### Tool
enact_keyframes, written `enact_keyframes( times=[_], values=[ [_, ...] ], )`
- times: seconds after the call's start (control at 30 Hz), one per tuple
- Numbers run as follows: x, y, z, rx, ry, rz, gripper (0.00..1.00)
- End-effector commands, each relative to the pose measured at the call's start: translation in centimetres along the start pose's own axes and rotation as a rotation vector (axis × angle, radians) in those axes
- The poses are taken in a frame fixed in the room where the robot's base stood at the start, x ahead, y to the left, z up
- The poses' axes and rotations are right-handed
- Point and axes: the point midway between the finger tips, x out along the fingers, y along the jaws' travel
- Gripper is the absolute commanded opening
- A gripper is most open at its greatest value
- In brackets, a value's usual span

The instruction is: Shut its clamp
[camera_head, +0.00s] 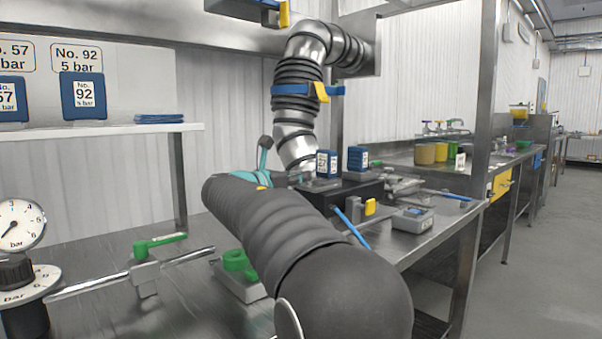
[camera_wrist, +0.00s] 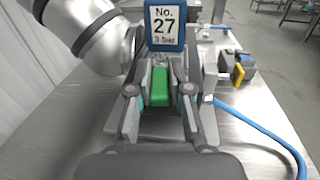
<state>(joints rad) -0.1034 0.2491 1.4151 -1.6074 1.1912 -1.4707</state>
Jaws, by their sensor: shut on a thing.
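My gripper (camera_wrist: 160,92) is shut on a green block-like handle (camera_wrist: 160,78), which sits between its two fingers in the wrist view. The handle is just in front of a blue tag reading No. 27, 3 bar (camera_wrist: 165,22). I cannot tell whether the handle belongs to the clamp or how far the clamp is closed. In the head view my dark arm hides most of the gripper and the handle; a teal part (camera_head: 263,158) shows beyond it. A silver duct (camera_head: 297,143) comes down beside the tag, with a blue band and yellow latch (camera_head: 321,92) higher up.
A pressure gauge (camera_head: 17,223) and a pipe with a green lever (camera_head: 160,243) stand at the left. A green fitting (camera_head: 238,262) is near my arm. A blue hose (camera_wrist: 265,130) and a yellow-fronted block (camera_wrist: 238,74) lie right.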

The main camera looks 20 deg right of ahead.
Motion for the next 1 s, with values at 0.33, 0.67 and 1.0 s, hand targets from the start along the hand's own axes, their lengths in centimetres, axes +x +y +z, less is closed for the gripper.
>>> enact_keyframes(
  times=[0.33, 0.67, 1.0],
  values=[
    [0.15, 0.58, 0.07, 0.001, -0.001, -0.132, 0.0],
    [0.17, 0.61, 0.09, 0.0, -0.002, -0.153, 0.0],
    [0.13, 0.65, 0.08, 0.001, -0.002, -0.151, 0.44]
  ],
)
